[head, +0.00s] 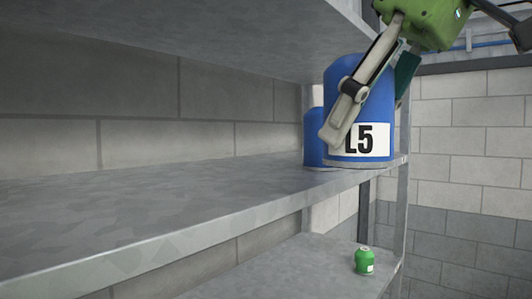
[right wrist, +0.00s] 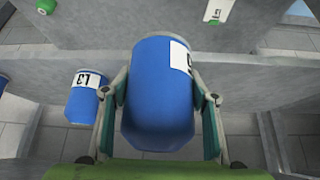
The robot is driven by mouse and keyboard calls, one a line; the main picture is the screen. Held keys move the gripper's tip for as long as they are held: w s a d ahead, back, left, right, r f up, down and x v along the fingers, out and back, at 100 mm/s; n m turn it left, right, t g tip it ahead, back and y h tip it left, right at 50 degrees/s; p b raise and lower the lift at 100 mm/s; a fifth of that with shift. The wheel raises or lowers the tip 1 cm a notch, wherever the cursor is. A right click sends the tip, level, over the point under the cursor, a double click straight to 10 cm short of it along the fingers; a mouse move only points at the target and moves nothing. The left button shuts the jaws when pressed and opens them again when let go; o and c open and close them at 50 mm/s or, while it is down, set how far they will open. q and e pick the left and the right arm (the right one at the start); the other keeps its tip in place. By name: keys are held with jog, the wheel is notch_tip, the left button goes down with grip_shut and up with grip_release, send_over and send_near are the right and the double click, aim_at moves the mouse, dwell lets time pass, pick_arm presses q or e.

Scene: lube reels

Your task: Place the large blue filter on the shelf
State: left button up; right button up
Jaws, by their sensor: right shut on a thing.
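A large blue filter (head: 378,88) with a white L5 label is upright at the right end of the middle shelf (head: 150,215). My right gripper (head: 370,105) is shut on it, with one finger across its front left side and the other mostly hidden behind. In the right wrist view the filter (right wrist: 158,100) sits between both fingers. Its base is at about the level of the shelf edge; I cannot tell whether it touches the shelf. My left gripper is not in view.
A second blue filter (head: 313,135) stands behind and left of the held one; it also shows in the right wrist view (right wrist: 84,100). A small green filter (head: 364,262) is on the lower shelf. An upper shelf (head: 200,25) hangs above. The middle shelf's left part is clear.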

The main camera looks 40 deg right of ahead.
jog(key=w+p, duration=0.3)
jog(key=w, duration=0.9)
jog(key=shift+w+a+r+p, duration=0.1)
jog(key=shift+w+a+p, duration=0.1)
jog(key=shift+p, duration=0.1)
jog(key=shift+w+d, duration=0.1)
jog(key=shift+w, duration=0.4)
jog(key=x, duration=0.1)
jog(key=p+x, duration=0.1)
jog(key=shift+f, duration=0.5)
jog(key=shift+s+f, duration=0.1)
jog(key=shift+f, duration=0.4)
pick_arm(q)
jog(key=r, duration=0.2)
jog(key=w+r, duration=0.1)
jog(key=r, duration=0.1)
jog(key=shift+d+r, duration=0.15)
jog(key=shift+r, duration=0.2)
pick_arm(e)
jog(key=shift+s+d, duration=0.1)
jog(key=o, duration=1.4)
jog(key=shift+f, duration=0.1)
jog(key=shift+o, duration=0.2)
